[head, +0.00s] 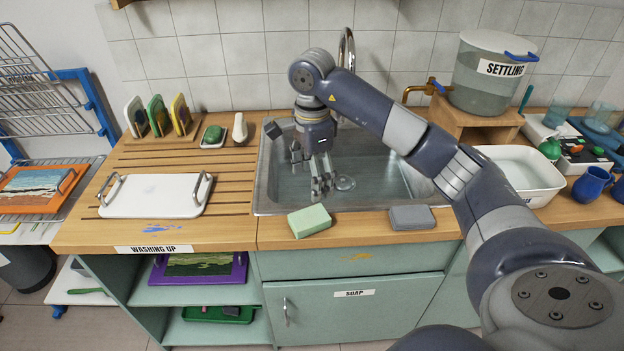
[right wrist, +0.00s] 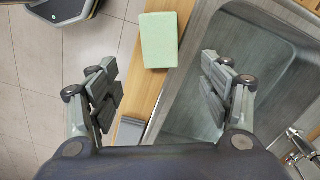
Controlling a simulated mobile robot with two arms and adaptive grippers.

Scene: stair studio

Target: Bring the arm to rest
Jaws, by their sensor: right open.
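My right arm (head: 385,112) reaches in from the right over the sink (head: 262,182). My right gripper (head: 309,174) points down over the left part of the sink, open and empty. In the right wrist view, my right gripper (right wrist: 160,92) has its fingers wide apart with nothing between them. A pale green sponge (head: 309,221) lies on the counter's front edge, apart from the gripper; it also shows beyond the fingers in the right wrist view (right wrist: 158,40). My left gripper is in neither view.
A grey block (head: 411,217) lies on the front edge. A white tray (head: 157,195) with handles sits left on the slatted board. A curved tap (head: 347,47) rises behind the sink. At right stand a white basin (head: 522,173), a settling tank (head: 490,75) and blue jugs (head: 590,184).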

